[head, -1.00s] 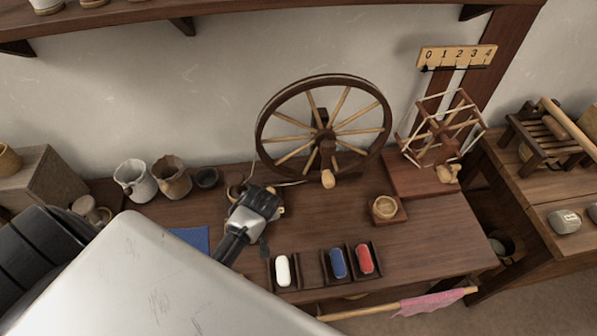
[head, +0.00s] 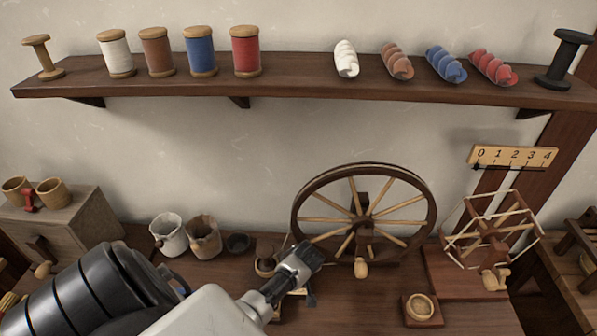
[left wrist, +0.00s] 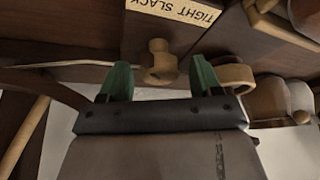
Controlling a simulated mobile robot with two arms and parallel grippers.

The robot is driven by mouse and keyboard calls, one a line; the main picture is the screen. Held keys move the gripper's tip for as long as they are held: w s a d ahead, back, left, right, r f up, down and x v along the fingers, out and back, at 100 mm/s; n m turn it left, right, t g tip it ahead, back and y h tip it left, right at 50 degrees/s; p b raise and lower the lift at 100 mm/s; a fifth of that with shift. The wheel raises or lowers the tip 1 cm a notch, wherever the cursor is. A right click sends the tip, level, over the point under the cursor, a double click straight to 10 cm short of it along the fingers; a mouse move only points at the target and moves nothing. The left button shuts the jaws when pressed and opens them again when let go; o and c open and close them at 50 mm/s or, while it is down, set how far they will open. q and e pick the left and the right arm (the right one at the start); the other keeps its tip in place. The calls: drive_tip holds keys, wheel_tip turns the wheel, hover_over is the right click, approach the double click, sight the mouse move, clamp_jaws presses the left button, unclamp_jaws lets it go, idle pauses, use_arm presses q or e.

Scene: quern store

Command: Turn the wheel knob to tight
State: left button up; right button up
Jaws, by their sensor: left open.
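The wooden wheel knob (left wrist: 158,62) is in the left wrist view, in front of a pale plate lettered TIGHT and SLACK (left wrist: 175,10). The green fingertips of my left gripper (left wrist: 160,64) stand apart, one to each side of the knob. I see no clear contact with it. In the head view my left gripper (head: 304,258) is over the table, left of the spinning wheel (head: 365,214); it hides the knob there. I cannot read the knob's setting. My right gripper is not in view.
A wooden ring-shaped piece (left wrist: 236,77) is close to the right finger. A wooden crank handle (head: 360,268) hangs below the wheel. Pots (head: 203,238) stand to the left, a skein winder (head: 490,235) to the right. A shelf (head: 290,82) with spools runs above.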

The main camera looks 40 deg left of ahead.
use_arm(q)
drive_tip(key=shift+f, duration=0.2)
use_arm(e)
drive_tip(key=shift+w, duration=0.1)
use_arm(q)
drive_tip(key=c, duration=0.9)
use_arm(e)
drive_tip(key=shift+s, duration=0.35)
